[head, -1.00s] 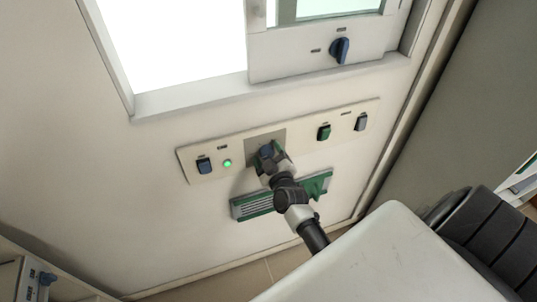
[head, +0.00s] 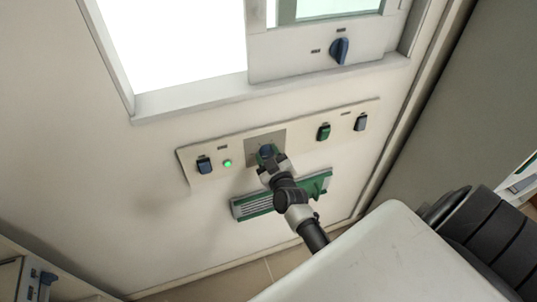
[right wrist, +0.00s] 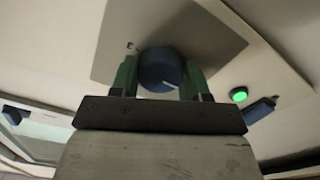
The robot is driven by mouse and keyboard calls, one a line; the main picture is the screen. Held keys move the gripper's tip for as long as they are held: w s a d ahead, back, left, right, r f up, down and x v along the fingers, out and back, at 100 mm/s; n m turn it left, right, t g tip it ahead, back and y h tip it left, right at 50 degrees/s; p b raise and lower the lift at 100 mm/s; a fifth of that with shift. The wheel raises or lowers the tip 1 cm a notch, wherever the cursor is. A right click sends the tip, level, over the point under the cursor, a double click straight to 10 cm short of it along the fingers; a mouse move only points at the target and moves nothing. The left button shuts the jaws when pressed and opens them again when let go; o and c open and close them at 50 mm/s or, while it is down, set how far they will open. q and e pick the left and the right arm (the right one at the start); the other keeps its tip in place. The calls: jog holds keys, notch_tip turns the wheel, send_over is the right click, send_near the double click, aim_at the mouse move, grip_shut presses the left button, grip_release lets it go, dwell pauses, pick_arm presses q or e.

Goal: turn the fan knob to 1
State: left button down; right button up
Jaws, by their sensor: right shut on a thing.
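The fan knob is a round dark blue knob (right wrist: 160,68) with a white pointer line, on a grey square plate (right wrist: 110,50) in the right wrist view. In the head view the knob (head: 266,151) shows just past my right gripper (head: 268,160) on the long control panel. My right gripper's two green fingers (right wrist: 160,78) stand on either side of the knob and are shut on it. A small mark, perhaps a letter, shows on the plate by the knob. The pointer's exact setting is too small to read. My left gripper is not in view.
The panel also holds a blue rocker switch (head: 204,165), a lit green lamp (head: 227,163), a green switch (head: 323,132) and a grey switch (head: 361,122). A green-framed vent (head: 258,205) sits below. Another blue knob (head: 339,50) is above.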

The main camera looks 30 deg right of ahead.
jog(key=m, duration=1)
jog(key=shift+m, duration=0.5)
jog(key=o, duration=0.9)
jog(key=shift+d, duration=0.1)
jog(key=shift+s, duration=0.1)
jog(key=b+v, duration=0.1)
jog(key=v, duration=0.9)
jog(key=shift+s, duration=0.3)
